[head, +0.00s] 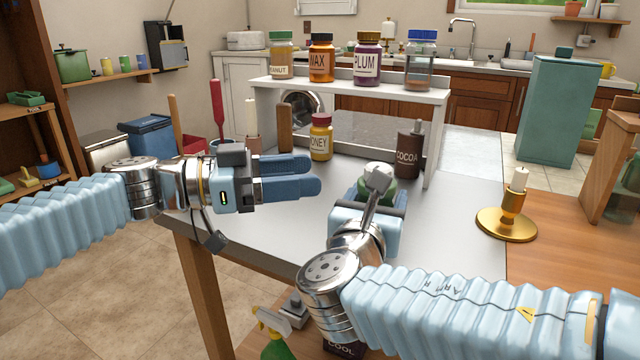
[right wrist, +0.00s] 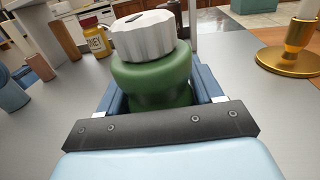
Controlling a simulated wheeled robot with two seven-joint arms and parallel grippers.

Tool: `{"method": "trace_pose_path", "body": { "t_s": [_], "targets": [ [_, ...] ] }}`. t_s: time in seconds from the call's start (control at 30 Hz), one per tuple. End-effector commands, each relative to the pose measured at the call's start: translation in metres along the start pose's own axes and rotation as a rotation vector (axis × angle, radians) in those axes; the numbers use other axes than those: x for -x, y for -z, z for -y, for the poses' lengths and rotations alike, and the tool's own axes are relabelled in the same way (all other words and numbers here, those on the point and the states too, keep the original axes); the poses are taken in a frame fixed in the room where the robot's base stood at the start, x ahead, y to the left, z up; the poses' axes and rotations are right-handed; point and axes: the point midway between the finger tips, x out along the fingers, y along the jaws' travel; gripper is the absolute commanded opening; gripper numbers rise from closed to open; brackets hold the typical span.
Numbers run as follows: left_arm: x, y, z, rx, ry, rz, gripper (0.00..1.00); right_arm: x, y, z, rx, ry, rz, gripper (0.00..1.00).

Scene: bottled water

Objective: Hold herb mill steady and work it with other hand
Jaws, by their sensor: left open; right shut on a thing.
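The herb mill has a green body and a ribbed pale grey top (right wrist: 150,36). In the right wrist view its body (right wrist: 150,76) stands upright between the blue fingers of my right gripper (right wrist: 152,98), which is shut on it. In the head view the mill (head: 388,190) is partly hidden behind my right wrist. My left gripper (head: 318,176) is open and empty, pointing right, to the left of the mill and apart from it. The mill's base is hidden by my right gripper.
A brown cocoa bottle (head: 409,157) stands just behind the mill. A honey jar (head: 321,138) and wooden-handled items stand behind my left gripper. A shelf (head: 350,88) with several jars spans the back. A brass candle holder (head: 507,222) stands at right.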

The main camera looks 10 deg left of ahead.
Motion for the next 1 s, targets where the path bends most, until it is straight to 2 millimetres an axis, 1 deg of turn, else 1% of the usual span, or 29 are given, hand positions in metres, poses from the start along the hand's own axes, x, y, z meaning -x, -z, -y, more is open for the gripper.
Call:
{"method": "trace_pose_path", "body": {
  "t_s": [0.4,0.43,0.6,0.87,0.97,1.0],
  "targets": [
    [-0.0003,0.0001,0.0000,0.000,0.000,0.000,0.64,0.0001,-0.0002,-0.0001,0.000,0.000,0.000,0.39],
    [-0.0003,0.0001,0.0000,0.000,0.000,0.000,0.64,0.0001,-0.0002,-0.0001,0.000,0.000,0.000,0.69],
    [-0.0003,0.0000,0.0000,0.000,0.000,0.000,0.64,0.0001,-0.0002,-0.0001,0.000,0.000,0.000,0.95],
    [-0.0003,0.0000,0.0000,0.000,0.000,0.000,0.64,0.0003,-0.0001,-0.0001,0.000,0.000,0.000,0.95],
    [-0.0003,0.0000,0.0000,0.000,0.000,0.000,0.64,0.0053,-0.0004,-0.0006,-0.001,-0.002,0.000,0.95],
    [-0.0003,0.0000,0.0000,0.000,0.000,0.000,0.64,0.0099,-0.0008,-0.0009,-0.002,-0.003,0.001,0.95]
  ]
}}
